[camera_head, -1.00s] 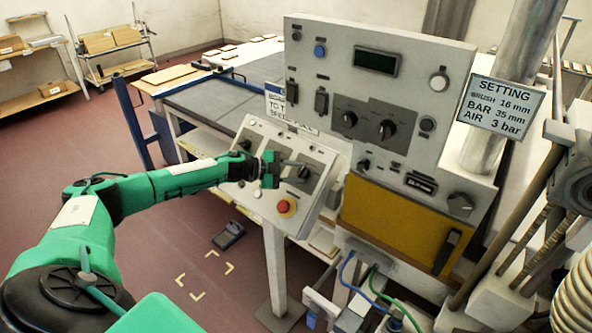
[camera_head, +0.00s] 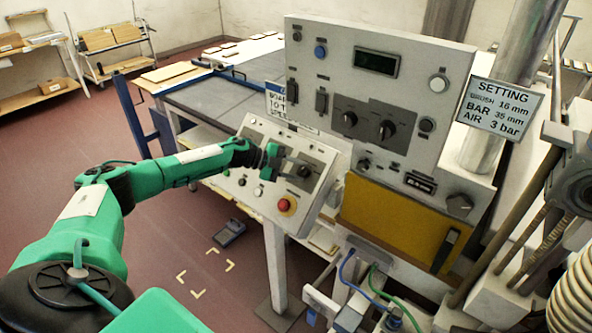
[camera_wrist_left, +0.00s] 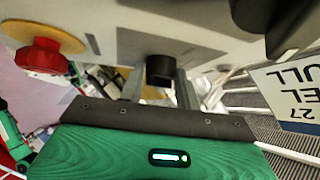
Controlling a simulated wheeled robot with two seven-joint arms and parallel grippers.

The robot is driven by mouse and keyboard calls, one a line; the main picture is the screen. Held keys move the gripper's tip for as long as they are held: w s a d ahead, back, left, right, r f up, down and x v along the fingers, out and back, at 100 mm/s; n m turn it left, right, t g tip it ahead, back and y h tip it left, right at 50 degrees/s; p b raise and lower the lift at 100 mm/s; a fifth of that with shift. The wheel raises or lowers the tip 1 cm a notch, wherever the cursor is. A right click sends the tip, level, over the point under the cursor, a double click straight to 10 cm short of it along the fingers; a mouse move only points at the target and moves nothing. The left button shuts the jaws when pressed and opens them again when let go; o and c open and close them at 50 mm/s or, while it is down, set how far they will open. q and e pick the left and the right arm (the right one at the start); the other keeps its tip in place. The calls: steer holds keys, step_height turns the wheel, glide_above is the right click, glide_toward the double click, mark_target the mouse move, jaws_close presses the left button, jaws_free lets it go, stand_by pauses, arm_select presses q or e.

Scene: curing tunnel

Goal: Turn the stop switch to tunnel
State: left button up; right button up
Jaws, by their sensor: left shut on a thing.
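The sloped control panel (camera_head: 261,202) stands on a post in the middle of the head view. My left gripper (camera_head: 289,167) reaches it from the left and is shut on a dark rotary switch knob (camera_head: 304,171) on the panel's upper right part. In the left wrist view the round black knob (camera_wrist_left: 160,70) sits between the two grey fingers (camera_wrist_left: 160,88). Which way the knob points is hard to tell, and its labels are too small to read. My right gripper is not in view.
A red stop button (camera_head: 285,205) sits low on the same panel and also shows in the left wrist view (camera_wrist_left: 42,56). A grey cabinet (camera_head: 340,85) with dials stands behind, with a yellow cover (camera_head: 390,222) below. A setting sign (camera_head: 500,107) hangs right.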

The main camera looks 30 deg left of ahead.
arm_select(q)
steer(key=o, duration=1)
steer(key=shift+d, duration=0.1)
steer(key=shift+c, duration=0.2)
steer(key=shift+s+a, duration=0.25)
steer(key=shift+a, duration=0.1)
steer(key=b+v, duration=0.5)
steer(key=v, duration=0.8)
steer(key=shift+r, duration=0.1)
